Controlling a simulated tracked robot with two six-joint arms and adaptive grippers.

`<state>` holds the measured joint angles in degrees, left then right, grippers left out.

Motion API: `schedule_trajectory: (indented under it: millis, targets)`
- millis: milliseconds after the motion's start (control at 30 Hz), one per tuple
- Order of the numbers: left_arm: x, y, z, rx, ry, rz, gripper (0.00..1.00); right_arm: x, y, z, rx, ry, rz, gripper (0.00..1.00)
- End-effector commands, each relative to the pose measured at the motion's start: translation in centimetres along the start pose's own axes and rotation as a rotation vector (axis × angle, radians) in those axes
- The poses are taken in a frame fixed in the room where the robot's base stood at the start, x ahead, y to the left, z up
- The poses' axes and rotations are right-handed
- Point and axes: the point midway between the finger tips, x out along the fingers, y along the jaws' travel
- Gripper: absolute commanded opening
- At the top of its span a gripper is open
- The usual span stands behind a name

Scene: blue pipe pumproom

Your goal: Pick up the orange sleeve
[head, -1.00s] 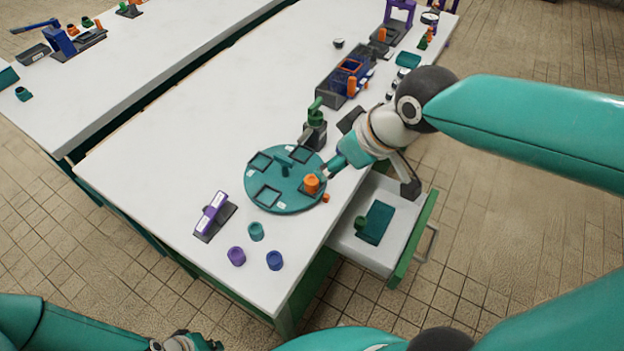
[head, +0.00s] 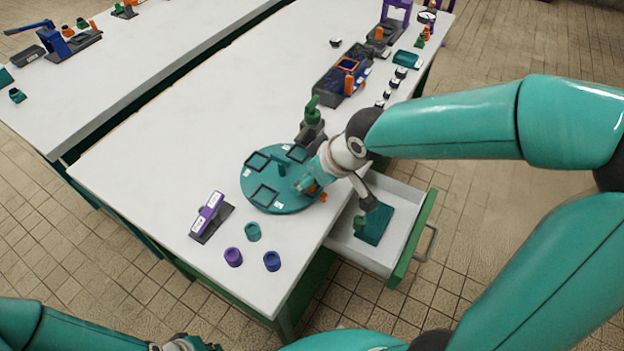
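Purple (head: 233,257), teal (head: 253,232) and blue (head: 272,261) sleeves stand near the front. A purple-topped fixture (head: 210,217) is left of them. An open drawer (head: 402,240) juts out below my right arm.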

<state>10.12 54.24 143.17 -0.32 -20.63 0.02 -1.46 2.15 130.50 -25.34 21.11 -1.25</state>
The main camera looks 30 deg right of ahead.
Motion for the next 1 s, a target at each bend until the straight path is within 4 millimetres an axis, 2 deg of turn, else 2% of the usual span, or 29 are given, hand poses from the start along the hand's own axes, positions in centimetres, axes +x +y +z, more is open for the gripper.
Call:
schedule_trajectory:
  millis: [100, 133, 467, 800, 1000]
  targets:
    - [0.0, 0.0, 0.0, 0.0, 0.0, 0.0, 0.0, -0.1, 0.0, 0.0, 0.0, 0.001, 0.0, 0.6]
    - [0.0, 0.0, 0.0, 0.0, 0.0, 0.0, 0.0, -0.1, 0.0, 0.0, 0.0, 0.0, 0.0, 0.56]
    - [0.0, 0.0, 0.0, 0.0, 0.0, 0.0, 0.0, -0.1, 0.0, 0.0, 0.0, 0.0, 0.0, 0.01]
    - [-0.1, 0.0, 0.0, 0.0, 0.0, 0.0, 0.0, -0.2, 0.0, -0.1, 0.0, 0.001, 0.0, 0.0]
    - [-0.3, 0.1, 0.0, 0.0, 0.0, 0.0, 0.0, -1.3, 0.0, -0.8, 0.0, 0.004, 0.002, 0.0]
